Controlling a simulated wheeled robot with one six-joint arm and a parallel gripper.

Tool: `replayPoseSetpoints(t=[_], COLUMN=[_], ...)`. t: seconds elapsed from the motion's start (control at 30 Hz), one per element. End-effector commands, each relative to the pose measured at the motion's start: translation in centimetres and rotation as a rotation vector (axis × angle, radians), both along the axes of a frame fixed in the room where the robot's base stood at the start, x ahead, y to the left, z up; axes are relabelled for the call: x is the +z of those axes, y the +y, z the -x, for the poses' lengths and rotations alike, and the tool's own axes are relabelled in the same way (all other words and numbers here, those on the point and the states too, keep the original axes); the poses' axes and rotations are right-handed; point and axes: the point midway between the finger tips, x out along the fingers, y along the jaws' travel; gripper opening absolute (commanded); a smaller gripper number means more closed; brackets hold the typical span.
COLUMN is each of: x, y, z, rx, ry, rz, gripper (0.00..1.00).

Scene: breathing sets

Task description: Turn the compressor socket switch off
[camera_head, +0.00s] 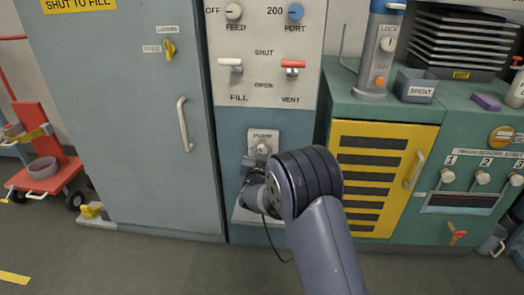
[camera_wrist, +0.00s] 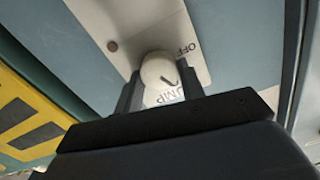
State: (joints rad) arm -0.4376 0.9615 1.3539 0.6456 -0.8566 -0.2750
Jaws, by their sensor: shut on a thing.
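A pale switch plate (camera_head: 257,136) lettered PUMP is on the lower front of the blue-grey panel, in the middle of the head view. Its round white knob (camera_wrist: 157,70) shows close up in the wrist view, with a short dark mark on it. The word OFF is on the plate (camera_wrist: 186,22) beside the knob, and part of PUMP shows below it. My gripper (camera_wrist: 157,90) has a dark finger on each side of the knob and is shut on it. In the head view, my gripper (camera_head: 262,155) is at the plate, and my wrist hides the area below.
The panel above carries the FEED knob (camera_head: 234,12), PORT knob (camera_head: 295,12), FILL lever (camera_head: 231,65) and red VENT lever (camera_head: 293,66). A tall cabinet (camera_head: 140,120) stands left, a yellow slatted door (camera_head: 372,165) right. A thin dark cable (camera_head: 274,246) hangs below my wrist.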

Motion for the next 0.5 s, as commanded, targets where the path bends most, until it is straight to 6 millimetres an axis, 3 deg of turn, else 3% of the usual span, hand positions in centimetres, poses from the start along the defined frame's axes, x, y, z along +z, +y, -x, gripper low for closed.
replayPoseSetpoints(t=[0.5], x=[0.2], y=[0.15], z=[-0.01], rx=[0.001], ry=[0.019], rz=[0.492], gripper=[0.15])
